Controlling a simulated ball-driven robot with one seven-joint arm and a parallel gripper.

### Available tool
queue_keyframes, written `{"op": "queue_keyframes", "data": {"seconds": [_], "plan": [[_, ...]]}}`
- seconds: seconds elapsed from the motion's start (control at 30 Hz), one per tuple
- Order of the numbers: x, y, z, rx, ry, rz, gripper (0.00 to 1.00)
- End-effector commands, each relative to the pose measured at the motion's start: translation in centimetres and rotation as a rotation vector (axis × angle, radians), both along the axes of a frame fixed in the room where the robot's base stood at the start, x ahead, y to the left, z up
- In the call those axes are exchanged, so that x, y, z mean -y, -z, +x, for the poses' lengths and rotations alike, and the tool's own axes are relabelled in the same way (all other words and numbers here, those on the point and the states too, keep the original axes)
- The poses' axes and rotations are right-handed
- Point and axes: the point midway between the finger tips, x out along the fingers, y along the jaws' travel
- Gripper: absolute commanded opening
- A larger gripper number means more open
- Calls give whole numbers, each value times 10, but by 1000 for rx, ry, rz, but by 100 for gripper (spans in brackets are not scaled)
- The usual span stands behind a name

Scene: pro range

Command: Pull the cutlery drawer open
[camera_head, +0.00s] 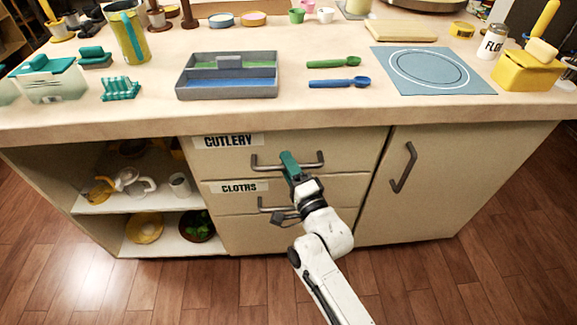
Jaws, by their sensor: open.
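The cutlery drawer (340,143) is the upper drawer in the middle of the counter, with a "CUTLERY" label at its left. Its front looks flush with the cabinet, so it appears shut. Its dark bar handle (266,168) runs across the front. My gripper (288,156) is open, with its green fingers at the middle of this handle. The fingers hide part of the bar, and I cannot tell whether they touch it. My white arm comes up from the lower right.
The cloths drawer (238,201) with its own handle lies just below, partly behind my arm. A cupboard door (440,190) is at right, open shelves (120,204) at left.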

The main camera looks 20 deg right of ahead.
Motion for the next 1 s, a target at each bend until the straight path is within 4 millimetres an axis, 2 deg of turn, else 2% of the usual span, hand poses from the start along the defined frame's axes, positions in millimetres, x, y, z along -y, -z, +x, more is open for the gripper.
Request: {"op": "queue_keyframes", "data": {"seconds": [0.13, 0.57, 1.0], "plan": [[0, 0, 0, 0, 0, 0, 41], [0, 1, -1, -1, 0, 0, 0], [0, 1, -1, -2, 0, 0, 0]]}}
